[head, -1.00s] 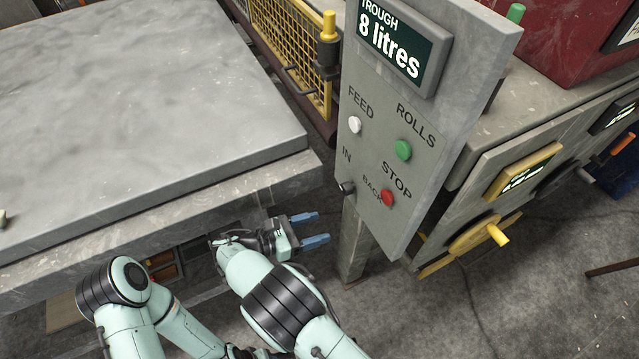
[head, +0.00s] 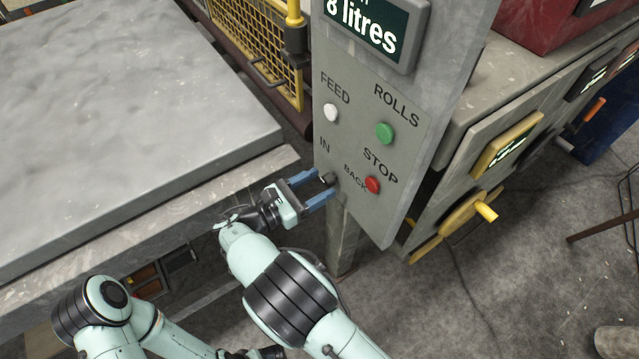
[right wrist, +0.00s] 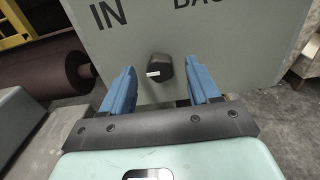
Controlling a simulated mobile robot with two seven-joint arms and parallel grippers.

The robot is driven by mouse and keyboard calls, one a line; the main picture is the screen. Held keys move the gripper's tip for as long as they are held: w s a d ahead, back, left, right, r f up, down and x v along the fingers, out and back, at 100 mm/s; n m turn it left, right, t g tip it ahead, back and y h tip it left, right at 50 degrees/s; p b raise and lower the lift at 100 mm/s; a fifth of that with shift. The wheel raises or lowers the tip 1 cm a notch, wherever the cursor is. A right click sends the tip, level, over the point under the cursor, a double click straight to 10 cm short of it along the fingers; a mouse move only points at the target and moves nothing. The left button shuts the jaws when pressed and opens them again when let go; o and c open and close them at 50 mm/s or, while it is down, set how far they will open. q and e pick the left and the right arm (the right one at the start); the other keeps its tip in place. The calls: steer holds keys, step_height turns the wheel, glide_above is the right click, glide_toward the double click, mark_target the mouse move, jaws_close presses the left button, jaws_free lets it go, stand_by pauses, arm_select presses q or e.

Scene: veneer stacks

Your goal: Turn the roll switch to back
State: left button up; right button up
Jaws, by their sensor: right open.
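The roll switch is a small black knob (head: 327,178) low on the grey control panel (head: 400,65), between the labels IN and BACK. In the right wrist view the knob (right wrist: 160,68) has a white mark on its left side, toward IN. My right gripper (head: 319,187) is open, its blue fingers pointing at the panel on either side of the knob. In the right wrist view the open fingers (right wrist: 160,85) frame the knob with gaps on both sides; I cannot tell how deep they reach around it.
The panel also bears a white FEED button (head: 331,112), a green ROLLS button (head: 384,133) and a red STOP button (head: 373,185) close right of the knob. A grey table (head: 130,110) stands at left. A yellow handle (head: 485,211) juts out at right.

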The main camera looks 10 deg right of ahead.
steer(key=shift+w+d, duration=0.25)
steer(key=shift+d, duration=0.3)
steer(key=c, duration=1)
steer(key=shift+c, duration=0.2)
